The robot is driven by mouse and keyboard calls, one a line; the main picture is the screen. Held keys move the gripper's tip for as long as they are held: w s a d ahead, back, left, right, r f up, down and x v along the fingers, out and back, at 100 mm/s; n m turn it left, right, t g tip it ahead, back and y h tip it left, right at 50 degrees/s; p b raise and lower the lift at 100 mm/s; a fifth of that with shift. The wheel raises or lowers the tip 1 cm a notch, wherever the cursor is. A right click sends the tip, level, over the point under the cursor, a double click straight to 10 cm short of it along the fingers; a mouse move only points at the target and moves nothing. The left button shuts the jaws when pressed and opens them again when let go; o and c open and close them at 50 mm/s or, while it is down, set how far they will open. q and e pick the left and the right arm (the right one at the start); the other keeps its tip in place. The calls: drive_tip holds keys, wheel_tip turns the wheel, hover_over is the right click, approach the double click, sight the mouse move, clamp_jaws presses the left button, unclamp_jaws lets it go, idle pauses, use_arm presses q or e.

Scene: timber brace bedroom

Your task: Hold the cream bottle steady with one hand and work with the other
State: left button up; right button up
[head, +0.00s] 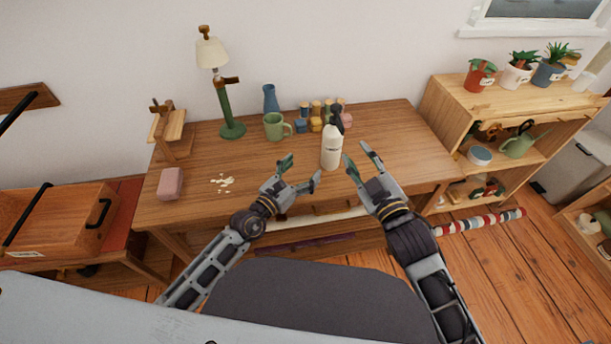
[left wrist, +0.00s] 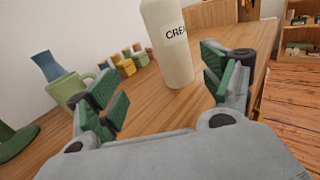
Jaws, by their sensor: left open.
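The cream bottle (head: 331,152) is a pale, upright bottle with a dark top, standing on the wooden desk (head: 385,140). In the left wrist view its label reads "CRE" and the bottle (left wrist: 172,50) stands ahead of the fingers, its top cut off. My left gripper (head: 301,172) is open and empty, to the left and near side of the bottle; its green-padded fingers also show in the left wrist view (left wrist: 165,85). My right gripper (head: 358,166) has its fingers apart, just right of the bottle and near it. Neither gripper visibly holds the bottle.
A green mug (head: 274,126), blue vase (head: 270,98) and several small coloured jars (head: 316,122) stand behind the bottle. A green lamp (head: 228,110), pink block (head: 170,183) and pale crumbs (head: 222,183) are to the left. The desk's right part is clear.

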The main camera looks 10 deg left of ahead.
sight(332, 150)
use_arm(q)
drive_tip(key=shift+s+d+f, duration=0.4)
drive_tip(key=shift+s+d, duration=0.25)
drive_tip(key=shift+s, duration=0.05)
drive_tip(key=shift+x, duration=6.9)
drive_tip(key=shift+f, duration=0.1)
